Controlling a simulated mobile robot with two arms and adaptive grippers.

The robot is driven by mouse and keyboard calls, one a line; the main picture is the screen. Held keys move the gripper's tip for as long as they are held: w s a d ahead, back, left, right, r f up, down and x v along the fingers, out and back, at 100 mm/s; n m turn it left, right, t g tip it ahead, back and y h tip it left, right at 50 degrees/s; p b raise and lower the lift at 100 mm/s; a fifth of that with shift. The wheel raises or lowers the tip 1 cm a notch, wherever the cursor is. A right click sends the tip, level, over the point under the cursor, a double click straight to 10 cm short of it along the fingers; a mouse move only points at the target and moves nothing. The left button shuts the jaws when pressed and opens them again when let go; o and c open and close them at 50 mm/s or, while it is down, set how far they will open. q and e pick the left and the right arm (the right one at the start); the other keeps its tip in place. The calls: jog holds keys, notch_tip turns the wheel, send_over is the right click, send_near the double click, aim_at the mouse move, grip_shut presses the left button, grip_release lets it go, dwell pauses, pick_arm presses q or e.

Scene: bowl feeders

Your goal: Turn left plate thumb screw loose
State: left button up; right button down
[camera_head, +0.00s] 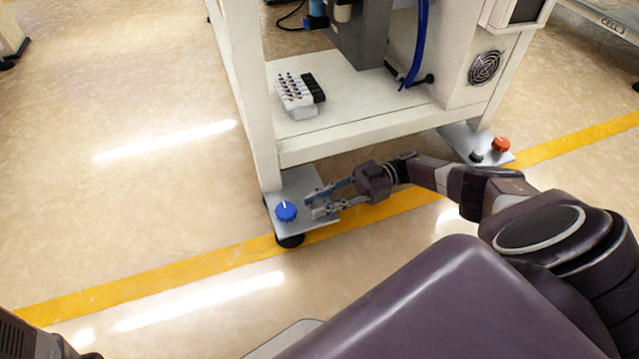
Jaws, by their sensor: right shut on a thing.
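The left plate (277,194) is a grey metal plate at the foot of the frame's left leg. A blue knob with a white mark (286,211) sits on it. My right gripper (312,204) reaches in from the right, low over the plate, just right of the blue knob and apart from it. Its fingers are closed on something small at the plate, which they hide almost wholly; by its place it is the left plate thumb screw. My left gripper is not in view.
The right plate (493,157) carries a red knob (501,144) and a small dark thumb screw (476,156). A white rack with vials (297,110) stands on the frame's lower shelf (345,125). A yellow line (150,284) crosses the floor. The floor at left is clear.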

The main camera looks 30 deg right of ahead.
aim_at(319, 203)
jog(key=c, duration=1.7)
grip_release()
jog(key=shift+o, duration=0.2)
jog(key=shift+r, duration=0.1)
jog(key=shift+r, duration=4.95)
